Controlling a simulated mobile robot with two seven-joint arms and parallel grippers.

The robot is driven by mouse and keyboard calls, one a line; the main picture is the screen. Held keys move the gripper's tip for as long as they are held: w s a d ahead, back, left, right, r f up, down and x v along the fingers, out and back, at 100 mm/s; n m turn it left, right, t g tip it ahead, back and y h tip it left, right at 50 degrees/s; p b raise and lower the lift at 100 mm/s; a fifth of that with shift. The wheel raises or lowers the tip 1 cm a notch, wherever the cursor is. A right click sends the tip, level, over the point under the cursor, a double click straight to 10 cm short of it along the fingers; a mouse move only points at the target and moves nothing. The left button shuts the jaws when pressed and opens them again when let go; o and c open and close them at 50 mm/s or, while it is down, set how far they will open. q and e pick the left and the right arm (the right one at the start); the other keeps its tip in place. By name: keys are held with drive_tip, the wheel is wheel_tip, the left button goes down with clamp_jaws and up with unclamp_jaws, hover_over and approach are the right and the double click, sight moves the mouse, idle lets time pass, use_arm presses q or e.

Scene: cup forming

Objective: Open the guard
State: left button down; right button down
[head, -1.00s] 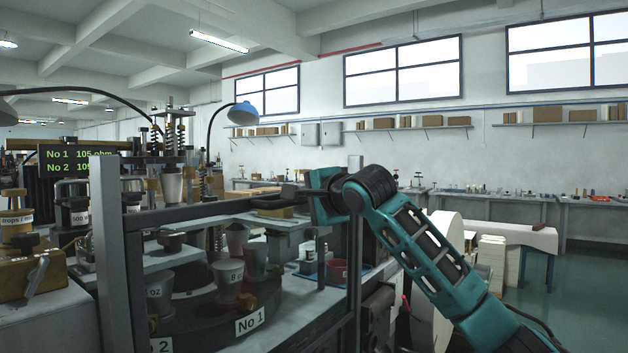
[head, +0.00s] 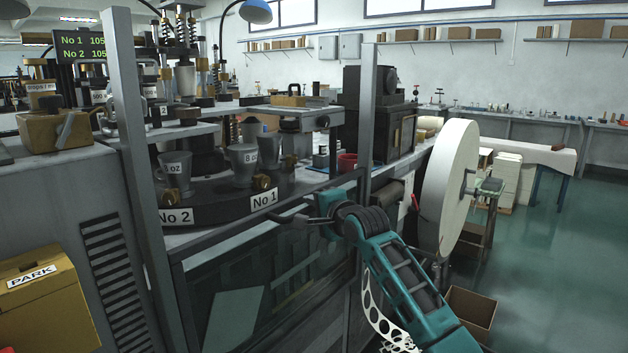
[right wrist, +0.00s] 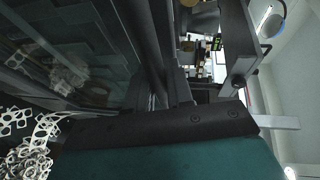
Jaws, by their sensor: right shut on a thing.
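The guard (head: 262,232) is a dark-framed clear panel between two grey upright posts on the machine's front. Its top rail sits low on the posts, and the cups and dies behind stand in open view above it. My right gripper (head: 300,219) is shut on the guard at its top rail, right of the middle; the exact grip is small and partly hidden. The right wrist view shows the guard's clear panel (right wrist: 75,60) at the left, close to my gripper. My left gripper is not in view.
Behind the guard is a dark turntable (head: 215,207) marked No 1 and No 2, with grey cups (head: 243,165). A large white paper roll (head: 447,187) stands close to the right of my arm. A cardboard box (head: 472,312) is on the floor. Green floor at the right is clear.

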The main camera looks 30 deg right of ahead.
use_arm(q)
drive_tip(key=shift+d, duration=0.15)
use_arm(e)
drive_tip(key=shift+f, duration=1.95)
drive_tip(key=c, duration=1.1)
unclamp_jaws()
drive_tip(key=shift+r, duration=0.1)
use_arm(q)
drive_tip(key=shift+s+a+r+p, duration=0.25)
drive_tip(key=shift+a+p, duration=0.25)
drive_tip(key=shift+p, duration=0.3)
use_arm(e)
drive_tip(key=s+r, duration=0.2)
drive_tip(key=s, duration=1)
drive_tip(key=shift+s+r, duration=0.2)
drive_tip(key=shift+s, duration=0.15)
drive_tip(key=shift+a, duration=0.1)
